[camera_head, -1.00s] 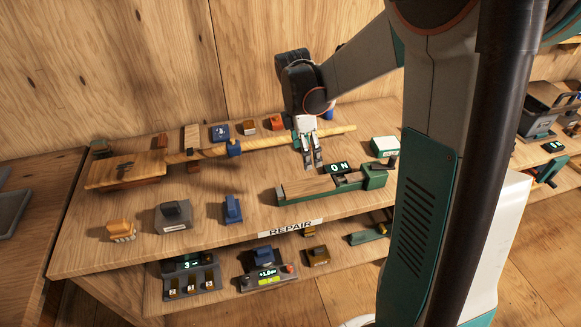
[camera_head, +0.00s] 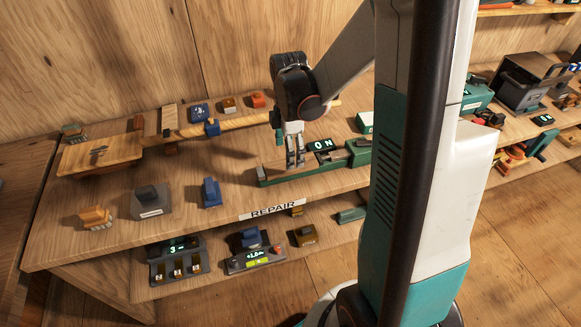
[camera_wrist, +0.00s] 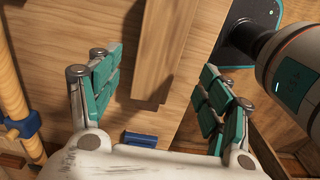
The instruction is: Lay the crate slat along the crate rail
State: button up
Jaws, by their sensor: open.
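My gripper (camera_head: 296,163) is open above the left part of a green bench fixture (camera_head: 315,164) with a wooden top. In the wrist view a brown wooden bar (camera_wrist: 158,45) runs from the top edge down between my spread fingers, touching neither as far as I can see. It looks like the crate slat, but I cannot tell for certain. No part can be clearly told as the crate rail. My fingers hide part of the fixture in the head view.
A long wooden shaft (camera_head: 240,122) with a blue clamp (camera_head: 212,128) lies behind my gripper. A blue block (camera_head: 210,192), a grey block (camera_head: 150,201) and an orange brush-like item (camera_head: 96,216) stand left. The REPAIR label (camera_head: 273,206) marks the bench's front edge.

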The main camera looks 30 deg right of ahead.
jog(key=f, duration=0.1)
jog(key=f+b, duration=0.1)
jog(key=f, duration=0.1)
jog(key=f+b, duration=0.1)
jog(key=f, duration=0.1)
jog(key=shift+w+d, duration=0.1)
jog(key=shift+d, duration=0.15)
jog(key=c, duration=1.3)
